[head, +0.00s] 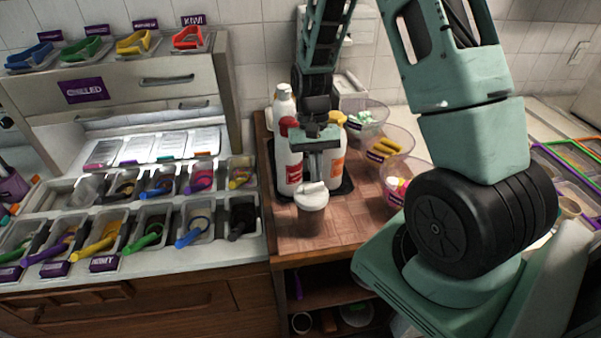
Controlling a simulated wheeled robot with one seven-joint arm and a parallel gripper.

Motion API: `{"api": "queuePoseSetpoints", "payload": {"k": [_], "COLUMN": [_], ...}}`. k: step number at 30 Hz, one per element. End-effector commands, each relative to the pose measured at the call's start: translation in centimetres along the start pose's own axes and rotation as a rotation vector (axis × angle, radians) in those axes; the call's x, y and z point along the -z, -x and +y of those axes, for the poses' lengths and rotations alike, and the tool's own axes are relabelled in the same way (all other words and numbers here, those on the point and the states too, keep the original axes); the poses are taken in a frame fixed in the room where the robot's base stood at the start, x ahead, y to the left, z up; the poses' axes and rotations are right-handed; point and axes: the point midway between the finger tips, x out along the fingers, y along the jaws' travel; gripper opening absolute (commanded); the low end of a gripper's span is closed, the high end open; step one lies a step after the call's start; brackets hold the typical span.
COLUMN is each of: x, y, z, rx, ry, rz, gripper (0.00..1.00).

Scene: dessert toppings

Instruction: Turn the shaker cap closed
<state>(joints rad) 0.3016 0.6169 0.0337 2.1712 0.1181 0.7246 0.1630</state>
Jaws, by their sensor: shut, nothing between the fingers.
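The shaker (311,216) stands upright on the wooden counter. It has a brownish see-through body and a white cap (312,196) with a raised part on top. My gripper (315,178) points down right above the cap, its fingers shut together with nothing between them. The fingertips overlap the top of the cap in this view; I cannot tell whether they touch it. Whether the cap is turned open or closed is too small to tell.
Sauce bottles (291,160) stand close behind my gripper on a dark tray (347,184). Clear bowls (398,174) with toppings line the right. A topping station (130,262) fills the left. Counter (290,240) in front of the shaker is clear.

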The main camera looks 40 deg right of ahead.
Motion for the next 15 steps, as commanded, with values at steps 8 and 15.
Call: {"api": "queuePoseSetpoints", "payload": {"k": [8, 15], "x": [-0.08, -0.11], "y": [-0.03, -0.05], "z": [0.12, 0.18], "rx": [0.013, 0.020], "ry": [-0.033, -0.050], "rz": [0.000, -0.001], "gripper": [0.00, 0.00]}}
